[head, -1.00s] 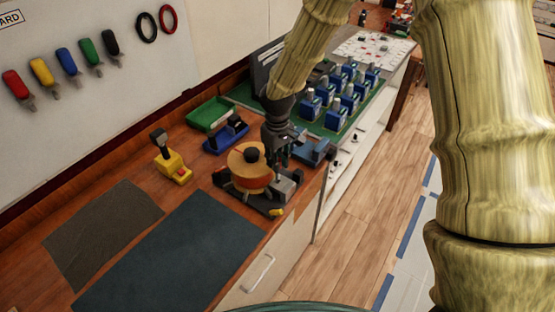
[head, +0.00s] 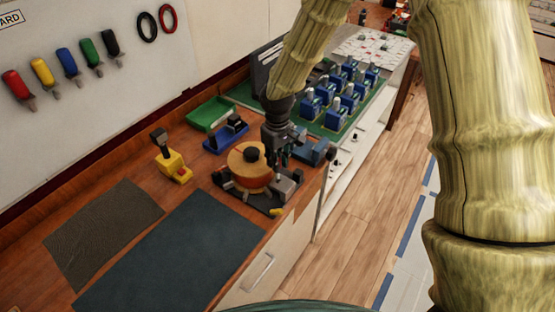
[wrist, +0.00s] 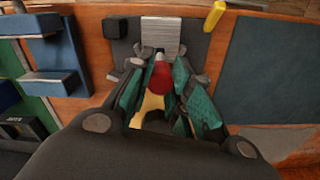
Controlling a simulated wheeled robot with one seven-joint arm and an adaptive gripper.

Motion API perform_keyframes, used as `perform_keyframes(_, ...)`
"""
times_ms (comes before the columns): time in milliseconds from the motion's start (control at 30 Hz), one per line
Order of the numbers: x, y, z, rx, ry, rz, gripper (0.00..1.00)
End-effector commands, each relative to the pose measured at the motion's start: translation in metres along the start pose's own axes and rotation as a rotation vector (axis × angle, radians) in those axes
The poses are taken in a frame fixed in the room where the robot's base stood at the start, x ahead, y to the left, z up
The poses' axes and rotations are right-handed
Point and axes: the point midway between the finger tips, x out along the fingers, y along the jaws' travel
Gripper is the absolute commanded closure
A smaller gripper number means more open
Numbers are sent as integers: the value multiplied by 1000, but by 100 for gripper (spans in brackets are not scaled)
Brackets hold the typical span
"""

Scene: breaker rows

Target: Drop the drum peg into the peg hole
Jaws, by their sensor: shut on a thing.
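The drum (head: 248,160) is a round, tan wooden piece with a dark knob on top, standing on a dark base plate (head: 262,206) near the bench's front edge. My gripper (head: 279,168) is at the drum's right side, pointing down. In the wrist view my gripper (wrist: 160,88) has its green-padded fingers shut on a red piece with a pale tip, which I take for the drum peg (wrist: 161,76). A ribbed grey metal block (wrist: 160,34) lies just beyond the peg tip. I cannot make out the peg hole; the fingers and the peg hide that spot.
A yellow lever device (head: 172,166), a green tray (head: 210,113) and a blue holder (head: 226,137) stand behind. Blue breakers (head: 340,100) stand in rows on a green mat. A yellow pin (head: 276,211) lies at the plate's front corner. A dark blue mat (head: 175,250) is clear.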

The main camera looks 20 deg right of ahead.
Motion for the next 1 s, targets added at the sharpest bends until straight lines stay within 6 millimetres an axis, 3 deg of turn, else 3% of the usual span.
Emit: perform_keyframes(1000, 20, 0, 0, 0, 0, 0, 100)
